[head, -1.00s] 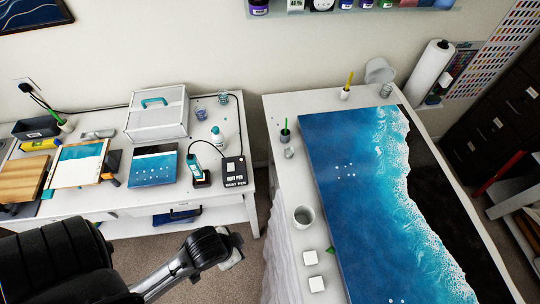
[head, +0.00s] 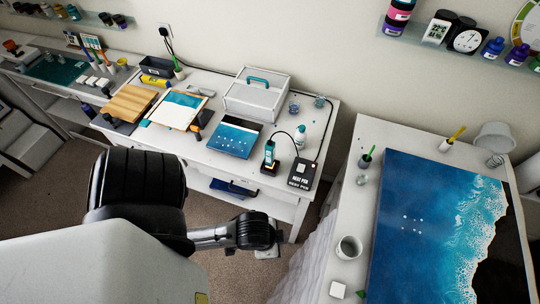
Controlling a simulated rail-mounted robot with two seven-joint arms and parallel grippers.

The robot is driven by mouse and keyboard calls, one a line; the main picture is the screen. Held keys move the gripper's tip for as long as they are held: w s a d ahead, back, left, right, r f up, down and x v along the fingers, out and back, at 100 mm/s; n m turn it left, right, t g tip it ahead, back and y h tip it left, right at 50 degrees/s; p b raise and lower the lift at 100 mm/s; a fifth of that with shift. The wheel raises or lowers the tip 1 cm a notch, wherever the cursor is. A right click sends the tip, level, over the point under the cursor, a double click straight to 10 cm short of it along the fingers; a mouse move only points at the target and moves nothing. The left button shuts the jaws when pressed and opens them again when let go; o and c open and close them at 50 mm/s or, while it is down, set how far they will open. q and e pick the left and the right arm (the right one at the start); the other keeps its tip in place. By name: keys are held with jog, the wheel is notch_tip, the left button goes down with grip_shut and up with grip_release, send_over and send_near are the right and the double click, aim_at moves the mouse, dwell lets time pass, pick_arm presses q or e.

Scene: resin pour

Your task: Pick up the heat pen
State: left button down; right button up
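The heat pen (head: 269,153) is teal and dark and stands upright in a small holder at the right front of the white workbench (head: 222,165). Its black control box (head: 302,173), lettered HEAT PEN, sits just right of it with a cable looping above. My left gripper (head: 268,253) hangs in front of the bench edge, below and apart from the pen. It is small and mostly hidden behind its wrist, so its fingers are unclear. My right gripper is out of view.
A white bottle (head: 300,136) stands close behind the pen and box. A small wave picture (head: 234,138) lies left of the pen, with a white case (head: 257,94) behind. To the right, a table holds a large blue resin panel (head: 425,220) and a cup (head: 348,248).

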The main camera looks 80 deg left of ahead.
pick_arm(q)
jog(key=c, duration=0.7)
grip_release()
jog(key=shift+o, duration=0.2)
jog(key=shift+f, duration=0.1)
